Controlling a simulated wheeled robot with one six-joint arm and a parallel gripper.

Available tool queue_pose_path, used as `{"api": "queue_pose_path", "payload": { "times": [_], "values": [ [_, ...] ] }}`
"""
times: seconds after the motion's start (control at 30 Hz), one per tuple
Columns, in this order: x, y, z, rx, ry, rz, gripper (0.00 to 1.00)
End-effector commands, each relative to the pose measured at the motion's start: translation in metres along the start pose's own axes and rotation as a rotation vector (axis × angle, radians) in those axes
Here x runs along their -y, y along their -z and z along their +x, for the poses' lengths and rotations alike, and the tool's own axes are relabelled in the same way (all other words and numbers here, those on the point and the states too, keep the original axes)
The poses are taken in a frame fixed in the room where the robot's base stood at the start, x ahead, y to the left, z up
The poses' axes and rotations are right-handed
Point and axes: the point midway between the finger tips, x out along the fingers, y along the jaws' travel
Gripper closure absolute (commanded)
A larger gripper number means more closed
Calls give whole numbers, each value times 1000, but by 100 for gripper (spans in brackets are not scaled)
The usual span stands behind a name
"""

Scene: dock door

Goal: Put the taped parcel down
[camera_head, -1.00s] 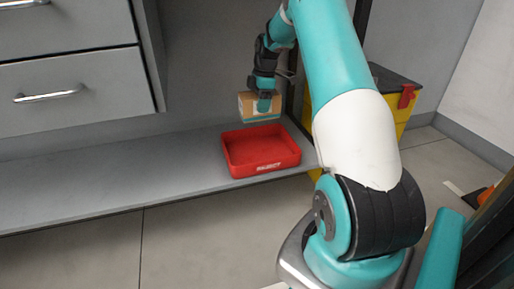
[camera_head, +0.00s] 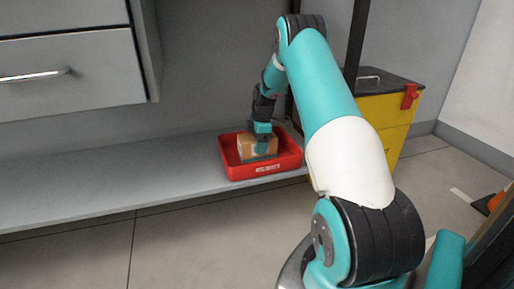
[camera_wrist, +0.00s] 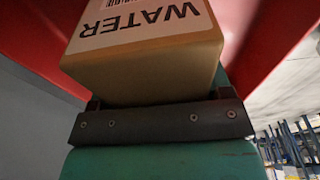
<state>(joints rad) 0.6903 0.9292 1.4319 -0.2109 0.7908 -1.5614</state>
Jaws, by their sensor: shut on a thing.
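The taped parcel (camera_head: 250,150) is a small brown box with a teal band low on its side. My gripper (camera_head: 262,143) is shut on it from above, with one finger across its near side. The parcel is inside the red tray (camera_head: 232,172), within its walls; I cannot tell whether it touches the tray floor. In the wrist view the parcel (camera_wrist: 150,65) fills the middle, with a white label reading "WATER". The red tray walls (camera_wrist: 270,40) show on both sides of it there.
The tray stands on a low grey shelf (camera_head: 120,180) near its right end. Grey drawers (camera_head: 70,75) are above left. A yellow bin with a dark lid (camera_head: 385,120) stands right of the shelf, behind my arm. The shelf left of the tray is clear.

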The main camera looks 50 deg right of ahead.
Motion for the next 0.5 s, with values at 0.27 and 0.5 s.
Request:
{"api": "queue_pose_path", "payload": {
  "times": [0.27,0.5],
  "values": [
    [0,0,0,0,-2,0,68],
    [0,0,0,0,-1,0,2]
  ]
}}
